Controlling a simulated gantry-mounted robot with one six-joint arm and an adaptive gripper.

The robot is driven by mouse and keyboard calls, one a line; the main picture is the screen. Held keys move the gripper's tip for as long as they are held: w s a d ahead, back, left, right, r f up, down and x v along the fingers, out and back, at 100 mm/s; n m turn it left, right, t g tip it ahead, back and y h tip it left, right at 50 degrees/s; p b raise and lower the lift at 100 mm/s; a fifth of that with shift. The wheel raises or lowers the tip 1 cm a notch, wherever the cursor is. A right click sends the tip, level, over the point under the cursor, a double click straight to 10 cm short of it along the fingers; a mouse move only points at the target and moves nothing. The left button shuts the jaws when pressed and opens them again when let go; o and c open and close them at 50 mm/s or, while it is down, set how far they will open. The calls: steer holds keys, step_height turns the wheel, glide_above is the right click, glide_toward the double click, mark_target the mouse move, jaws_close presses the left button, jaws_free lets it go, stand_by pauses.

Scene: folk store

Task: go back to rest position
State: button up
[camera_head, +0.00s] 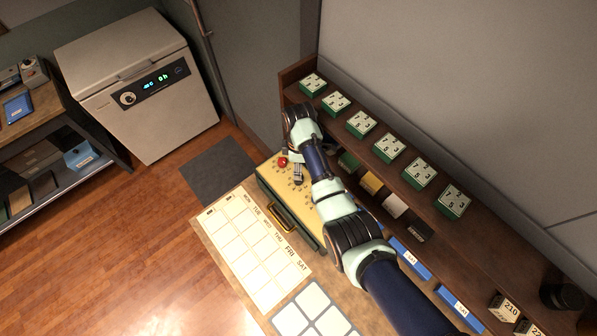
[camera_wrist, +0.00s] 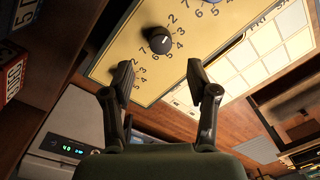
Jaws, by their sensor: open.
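My gripper (camera_wrist: 161,80) is open and empty in the wrist view, its two dark fingers spread apart. In the head view my gripper (camera_head: 298,176) is small and partly hidden by my arm, over the yellow control box (camera_head: 272,181). The box's yellow face (camera_wrist: 118,58) fills the upper wrist view. A black round knob (camera_wrist: 159,41) with numbers around it lies ahead of the fingers, apart from them. A red button (camera_head: 283,162) sits on the box in the head view.
A brown shelf (camera_head: 488,235) behind my arm holds several green numbered blocks (camera_head: 389,147) and blue labelled items (camera_head: 410,259). A weekday calendar sheet (camera_head: 248,244) lies left of the arm. A white chest appliance (camera_head: 150,110) stands back left. The wooden floor (camera_head: 100,250) is clear.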

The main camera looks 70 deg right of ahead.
steer(key=shift+r, duration=0.35)
stand_by(0.4)
